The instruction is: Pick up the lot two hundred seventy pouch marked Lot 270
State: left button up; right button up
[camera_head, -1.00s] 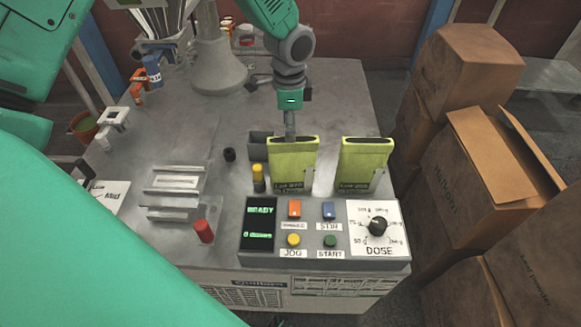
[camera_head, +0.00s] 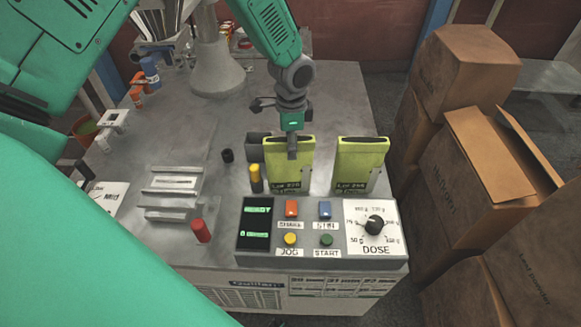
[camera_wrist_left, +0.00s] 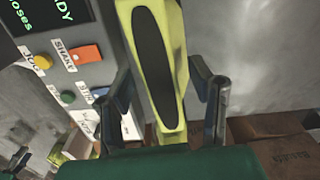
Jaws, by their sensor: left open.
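Two yellow-green pouches with dark open tops stand upright behind the control panel. The left pouch (camera_head: 289,172) and the right pouch (camera_head: 360,165) each carry a dark "Lot" label; the numbers are too blurred to read surely. My left gripper (camera_head: 292,150) comes down from above at the top of the left pouch and covers part of it. In the left wrist view, a pouch (camera_wrist_left: 157,60) lies between the two spread fingers of my left gripper (camera_wrist_left: 166,100), with gaps visible on both sides. My right gripper is not in view.
The control panel (camera_head: 257,245) with buttons and a dose dial (camera_head: 375,224) sits in front of the pouches. A yellow-capped cylinder (camera_head: 256,178) stands close left of the left pouch. A red cylinder (camera_head: 201,231) and a grey slotted block (camera_head: 172,190) are farther left. Cardboard boxes (camera_head: 465,70) stack at right.

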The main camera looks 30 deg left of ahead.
pick_arm(q)
jog(key=shift+d+f, duration=0.1)
jog(key=shift+d, duration=0.05)
jog(key=shift+a+f, duration=0.25)
jog(key=shift+a, duration=0.45)
jog(key=c, duration=1)
jog(key=shift+d+r, duration=0.15)
jog(key=shift+d, duration=0.35)
jog(key=shift+c, duration=0.4)
